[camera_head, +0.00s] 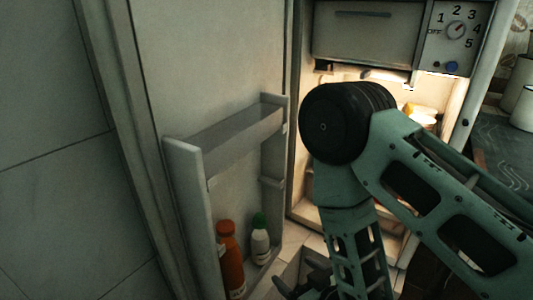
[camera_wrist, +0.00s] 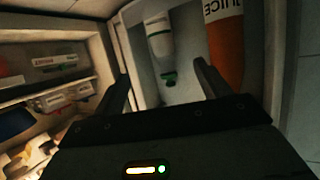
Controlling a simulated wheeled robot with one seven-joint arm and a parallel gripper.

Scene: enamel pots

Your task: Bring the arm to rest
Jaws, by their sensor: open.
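My arm is bent in front of an open fridge (camera_head: 300,190), its elbow in the middle of the head view. My gripper (camera_wrist: 163,80) is open in the wrist view, with nothing between its fingers. In the head view my gripper (camera_head: 305,284) shows only in part, low beside the open fridge door (camera_head: 215,60). In the wrist view the fingers point toward the door's lower shelf, where an orange juice bottle (camera_wrist: 226,45) and a white bottle with a green cap (camera_wrist: 160,45) stand. I cannot tell how close the fingers are to them.
The door's upper shelf (camera_head: 225,140) looks empty. Packages (camera_wrist: 60,65) sit on the fridge shelves. A dial panel (camera_head: 455,35) is at the fridge's top. A dark counter with pale pots (camera_head: 523,105) stands at right. My arm hides much of the fridge interior.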

